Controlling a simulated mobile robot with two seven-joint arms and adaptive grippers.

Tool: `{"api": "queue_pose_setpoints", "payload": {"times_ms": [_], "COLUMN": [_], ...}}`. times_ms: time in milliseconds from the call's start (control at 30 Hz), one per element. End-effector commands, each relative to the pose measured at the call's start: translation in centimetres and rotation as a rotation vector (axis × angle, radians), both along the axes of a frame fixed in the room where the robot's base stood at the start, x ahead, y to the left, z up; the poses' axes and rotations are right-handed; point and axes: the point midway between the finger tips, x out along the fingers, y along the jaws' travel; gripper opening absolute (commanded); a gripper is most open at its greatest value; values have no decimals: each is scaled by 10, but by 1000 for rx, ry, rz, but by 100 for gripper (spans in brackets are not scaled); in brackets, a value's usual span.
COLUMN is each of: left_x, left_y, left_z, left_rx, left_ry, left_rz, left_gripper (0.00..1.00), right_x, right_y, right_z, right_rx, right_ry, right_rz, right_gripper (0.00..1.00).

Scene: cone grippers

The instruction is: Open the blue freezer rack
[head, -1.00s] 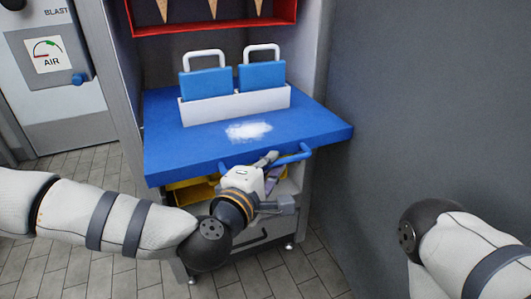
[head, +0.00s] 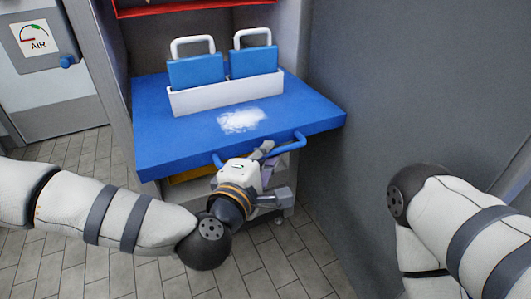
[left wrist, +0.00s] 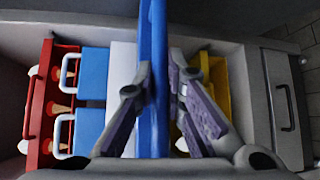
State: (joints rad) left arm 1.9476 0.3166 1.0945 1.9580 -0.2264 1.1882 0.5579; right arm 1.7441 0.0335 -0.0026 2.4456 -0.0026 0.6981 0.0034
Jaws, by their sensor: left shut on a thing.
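The blue rack (head: 183,135) is a flat blue shelf that sticks out of the cabinet over the floor. A blue bar handle (head: 288,146) runs along its front edge, partly hidden by my gripper. My left gripper (head: 262,155) is shut on this handle. In the left wrist view my left gripper (left wrist: 158,85) has its two grey fingers on either side of the blue edge (left wrist: 153,35); the exact contact is hard to see there. My right gripper is out of view; only part of that arm shows at the right.
A white bin (head: 225,95) with two blue, white-handled containers stands on the rack, beside a white powdery patch (head: 242,121). A red rack (left wrist: 42,95) with cones is above. Yellow items (left wrist: 217,90) are below. A grey wall (head: 400,90) stands close on the right.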

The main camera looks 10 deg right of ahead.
Motion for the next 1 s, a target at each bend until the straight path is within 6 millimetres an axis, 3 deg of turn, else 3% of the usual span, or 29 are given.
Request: {"api": "queue_pose_setpoints", "payload": {"times_ms": [67,100,167,433,533,800,1000], "left_x": [-4,-4,-4,-3,-10,-73,-103], "left_y": [-3,-3,-3,-2,3,35,50], "left_z": [-1,-1,-2,-1,0,10,15], "left_rx": [-2,-2,-1,0,0,0,-1], "left_ry": [6,7,6,4,4,7,6], "left_rz": [-11,-12,-11,-7,-7,-10,-9], "left_gripper": [0,20,31,31,31,31,31], "right_x": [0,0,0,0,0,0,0], "right_y": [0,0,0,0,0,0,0], "right_z": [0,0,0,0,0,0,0], "right_rx": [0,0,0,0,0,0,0], "right_ry": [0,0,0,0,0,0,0], "right_rz": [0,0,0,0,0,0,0], "right_gripper": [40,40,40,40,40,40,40]}}
